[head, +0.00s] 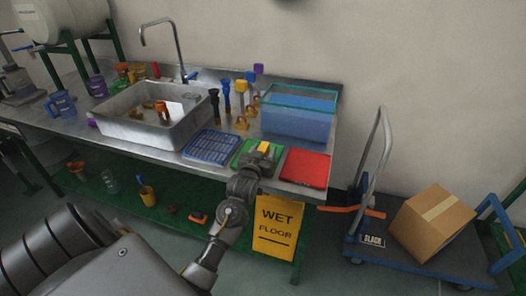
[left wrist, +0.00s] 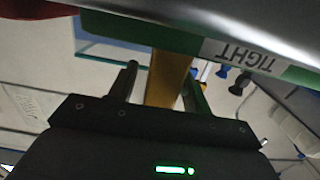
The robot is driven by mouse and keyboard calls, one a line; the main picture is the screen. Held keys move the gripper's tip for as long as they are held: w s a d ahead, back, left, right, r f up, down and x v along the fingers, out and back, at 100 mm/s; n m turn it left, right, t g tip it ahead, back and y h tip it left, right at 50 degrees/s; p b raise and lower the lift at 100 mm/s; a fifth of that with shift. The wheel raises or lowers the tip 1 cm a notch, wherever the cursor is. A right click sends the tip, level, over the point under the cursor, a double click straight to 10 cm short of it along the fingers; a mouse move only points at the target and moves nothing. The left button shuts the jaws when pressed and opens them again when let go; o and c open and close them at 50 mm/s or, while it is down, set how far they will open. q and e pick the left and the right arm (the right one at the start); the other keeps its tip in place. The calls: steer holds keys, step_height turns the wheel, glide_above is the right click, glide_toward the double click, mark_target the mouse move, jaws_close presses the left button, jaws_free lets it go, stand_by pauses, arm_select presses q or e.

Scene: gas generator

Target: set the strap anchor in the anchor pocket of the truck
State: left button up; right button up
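The truck (head: 415,268) is a blue platform cart at the lower right, with a grey push handle and a sign reading SLACK. An orange bar (head: 352,211) sticks out at its left end. The anchor pocket cannot be made out. A yellow block (head: 264,148) is at the green tray on the bench, and it also shows in the left wrist view (left wrist: 168,78). My left gripper (head: 260,158) is at this block, its fingers (left wrist: 160,75) on either side with a gap on the left, so it looks open. I cannot tell whether the block is the strap anchor. My right gripper is out of view.
A red tray (head: 305,168), a blue rack (head: 211,147), a water tank (head: 299,112) and a sink (head: 150,130) surround the green tray (head: 243,159). A wet floor sign (head: 274,226) stands below. A carton (head: 432,222) sits on the truck.

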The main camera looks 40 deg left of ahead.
arm_select(q)
steer(key=shift+r, duration=0.25)
steer(key=p+v, duration=0.3)
steer(key=v, duration=0.1)
steer(key=shift+r, duration=0.15)
steer(key=p+v, duration=0.3)
steer(key=v, duration=0.5)
steer(key=shift+f, duration=0.3)
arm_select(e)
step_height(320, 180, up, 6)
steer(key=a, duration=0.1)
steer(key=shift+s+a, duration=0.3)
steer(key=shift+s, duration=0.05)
